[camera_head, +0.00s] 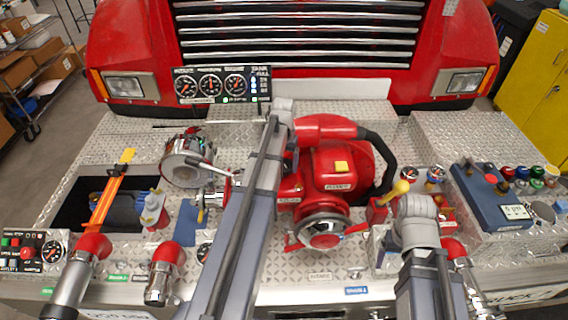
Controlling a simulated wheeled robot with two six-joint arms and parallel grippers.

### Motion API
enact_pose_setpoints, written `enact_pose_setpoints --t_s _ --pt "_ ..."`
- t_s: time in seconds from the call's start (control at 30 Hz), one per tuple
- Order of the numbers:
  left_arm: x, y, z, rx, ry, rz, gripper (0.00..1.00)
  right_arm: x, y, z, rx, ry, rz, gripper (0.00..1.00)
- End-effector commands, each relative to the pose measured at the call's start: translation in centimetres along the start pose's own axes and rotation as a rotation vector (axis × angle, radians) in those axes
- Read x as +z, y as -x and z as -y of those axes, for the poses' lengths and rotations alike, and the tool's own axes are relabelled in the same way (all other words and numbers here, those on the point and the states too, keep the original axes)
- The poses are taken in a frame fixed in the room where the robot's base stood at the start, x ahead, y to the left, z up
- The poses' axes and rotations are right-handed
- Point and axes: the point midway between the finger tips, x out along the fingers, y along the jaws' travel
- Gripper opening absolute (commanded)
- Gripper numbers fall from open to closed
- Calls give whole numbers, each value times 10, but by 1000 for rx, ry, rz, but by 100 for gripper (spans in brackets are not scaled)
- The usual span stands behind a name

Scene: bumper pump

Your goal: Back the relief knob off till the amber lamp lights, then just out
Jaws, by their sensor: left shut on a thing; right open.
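The gauge panel (223,85) stands in front of the grille, with three dials and small lamps along its lower edge and right side. I cannot make out a lit amber lamp. The red pump (338,165) sits mid-deck, with a round silver and red fitting (325,232) on its front. I cannot pick out the relief knob with certainty. My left arm crosses the middle of the picture and hides the deck behind it, its gripper included. My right arm stands right of the pump, and its gripper is hidden behind it too.
A yellow ball-topped lever (400,188) is close to my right arm. Red-capped pipes (166,256) line the front edge. A blue box (490,195) is at right. An open dark recess (80,205) is at left.

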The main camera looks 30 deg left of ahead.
Motion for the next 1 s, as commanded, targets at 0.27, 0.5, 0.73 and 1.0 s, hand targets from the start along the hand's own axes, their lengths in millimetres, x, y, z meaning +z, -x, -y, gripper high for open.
enact_pose_setpoints --t_s 0.27,0.5,0.73,1.0 --pt "0 0 0 0 212 0 27 0 0 0 0 0 0 83" --pt "0 0 0 0 234 0 27 0 0 0 0 0 0 83" --pt "0 0 0 0 233 0 96 0 0 0 0 0 0 83" --pt "0 0 0 0 232 0 100 0 0 0 0 0 0 83"
